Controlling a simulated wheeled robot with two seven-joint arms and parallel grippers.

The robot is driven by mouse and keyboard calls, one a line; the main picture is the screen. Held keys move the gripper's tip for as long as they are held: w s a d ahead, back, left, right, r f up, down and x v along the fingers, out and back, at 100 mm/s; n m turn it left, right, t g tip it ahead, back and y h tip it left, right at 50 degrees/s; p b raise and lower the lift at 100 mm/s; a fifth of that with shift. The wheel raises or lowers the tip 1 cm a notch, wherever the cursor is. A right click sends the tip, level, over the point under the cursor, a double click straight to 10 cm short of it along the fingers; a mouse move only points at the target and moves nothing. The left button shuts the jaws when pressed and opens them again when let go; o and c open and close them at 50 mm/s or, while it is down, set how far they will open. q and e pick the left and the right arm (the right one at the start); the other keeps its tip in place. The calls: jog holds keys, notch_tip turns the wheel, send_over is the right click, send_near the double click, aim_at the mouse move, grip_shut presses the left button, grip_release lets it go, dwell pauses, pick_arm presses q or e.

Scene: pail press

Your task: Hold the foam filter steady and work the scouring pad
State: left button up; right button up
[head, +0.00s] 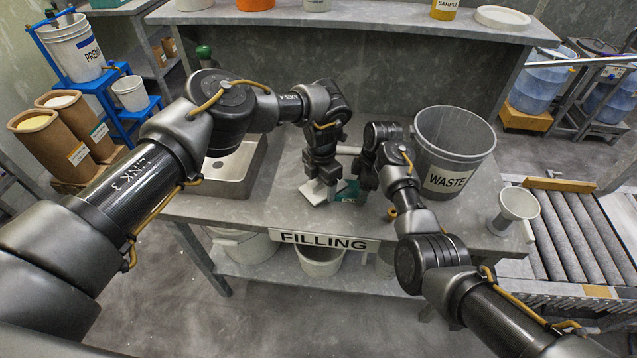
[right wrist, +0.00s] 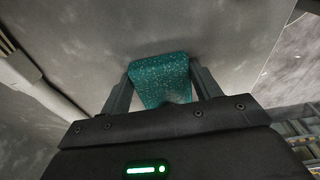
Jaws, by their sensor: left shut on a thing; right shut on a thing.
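A pale, whitish foam filter (head: 314,194) sits low over the filling bench top. My left gripper (head: 325,184) points down and is shut on it, hiding part of it. A teal speckled scouring pad (head: 348,191) is just right of the filter. My right gripper (head: 366,183) is shut on the pad. In the right wrist view the pad (right wrist: 160,82) shows between the two fingers of that gripper (right wrist: 162,88). The pad is close beside the filter in the head view; I cannot tell whether they touch.
The grey bench (head: 230,207) bears a steel sink (head: 238,172) at left. A grey waste bin (head: 452,150) stands right of my right gripper. A white funnel-like vessel (head: 518,204) is at the right end. A small orange-brown item (head: 391,213) lies near my right arm.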

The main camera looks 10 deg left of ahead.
pick_arm(q)
jog(key=shift+a, duration=0.1)
jog(key=shift+s+a+f, duration=0.1)
jog(key=shift+a+f, duration=0.05)
jog(key=shift+a, duration=0.95)
jog(key=shift+d, duration=1.1)
jog(key=shift+a, duration=0.1)
jog(key=shift+a+r, duration=0.25)
jog(key=shift+a, duration=0.6)
